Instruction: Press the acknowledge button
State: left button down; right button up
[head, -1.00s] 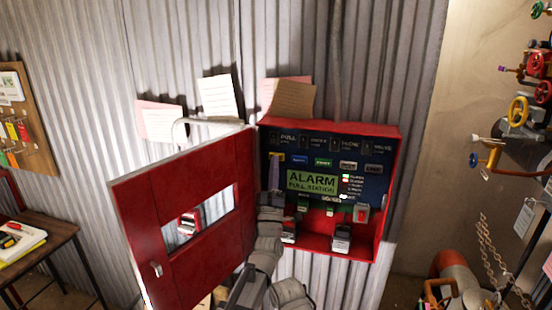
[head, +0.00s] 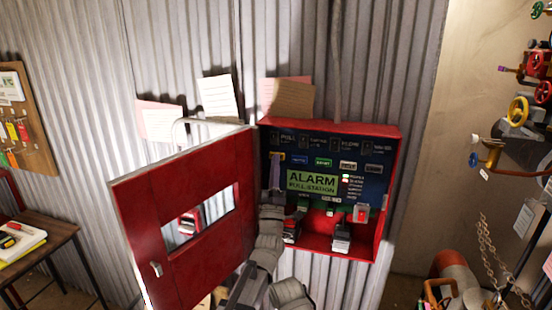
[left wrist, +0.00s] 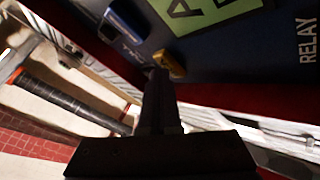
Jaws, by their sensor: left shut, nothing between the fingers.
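The red alarm box (head: 388,200) hangs open on the wall with a dark blue panel. A small amber button (head: 277,157) sits at the panel's upper left, beside a blue button (head: 299,159). I cannot read which button is marked acknowledge. My left gripper (head: 275,184) is shut and empty inside the box, its tip just below the amber button. In the left wrist view the shut fingers (left wrist: 158,82) point at the amber button (left wrist: 172,65); whether they touch it I cannot tell. My right gripper is out of view.
The red door (head: 205,252) with a window stands open to the left, close to my left arm. A green ALARM sign (head: 312,183) and several other buttons and switches share the panel. A wooden table (head: 45,245) is far left; valves (head: 517,111) are at right.

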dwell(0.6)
pick_arm(q)
jog(key=shift+s+a, duration=0.25)
jog(key=shift+s, duration=0.55)
jog(key=s, duration=0.1)
jog(key=s+a, duration=0.1)
jog(key=s, duration=0.2)
jog(key=shift+s+a, duration=0.25)
jog(key=shift+s, duration=0.1)
jog(key=shift+f, duration=0.1)
dwell(0.3)
